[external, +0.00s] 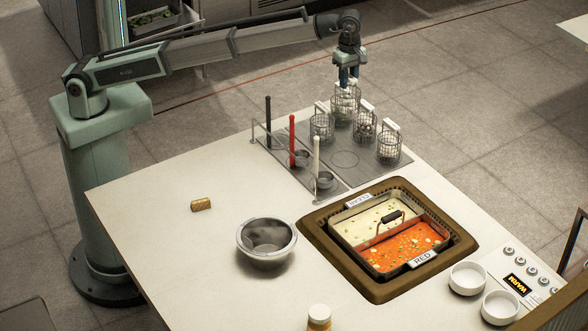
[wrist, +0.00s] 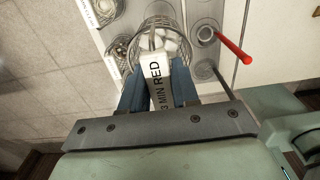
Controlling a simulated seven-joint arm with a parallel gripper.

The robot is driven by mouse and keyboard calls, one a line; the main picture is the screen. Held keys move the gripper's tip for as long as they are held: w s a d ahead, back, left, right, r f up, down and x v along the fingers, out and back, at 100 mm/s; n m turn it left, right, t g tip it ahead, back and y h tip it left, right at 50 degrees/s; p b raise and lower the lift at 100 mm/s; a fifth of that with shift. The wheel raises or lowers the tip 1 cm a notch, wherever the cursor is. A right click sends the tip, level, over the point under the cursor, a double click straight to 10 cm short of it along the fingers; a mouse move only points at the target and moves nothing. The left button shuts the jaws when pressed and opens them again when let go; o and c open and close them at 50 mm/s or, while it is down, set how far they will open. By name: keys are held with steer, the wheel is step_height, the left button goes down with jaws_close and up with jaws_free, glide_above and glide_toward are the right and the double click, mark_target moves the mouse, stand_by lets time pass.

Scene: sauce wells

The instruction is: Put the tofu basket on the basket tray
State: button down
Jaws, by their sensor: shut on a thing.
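The tofu basket (external: 345,108) is a round wire basket at the back of the grey basket tray (external: 373,171). In the wrist view the basket (wrist: 147,32) holds white cubes, and its handle tag reads "3 MIN RED". My gripper (external: 347,80) points down and is shut on that handle, which also shows between the blue fingers in the wrist view (wrist: 157,85). I cannot tell whether the basket's bottom touches the tray. An empty ring mark shows on the tray's front part.
Other wire baskets stand close by: one at left (external: 321,127), one at right (external: 364,130), one further right (external: 389,148). Black, red (external: 292,140) and white upright handles stand left. A two-part soup pot (external: 388,235) and a steel bowl (external: 266,240) are in front.

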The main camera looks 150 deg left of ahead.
mark_target(348, 91)
step_height(348, 91, down, 18)
steer(key=shift+f, duration=0.25)
stand_by(0.6)
steer(key=shift+f, duration=0.15)
steer(key=c, duration=0.8)
jaws_free()
steer(key=shift+c, duration=0.2)
step_height(348, 91, up, 12)
steer(key=shift+r, duration=0.15)
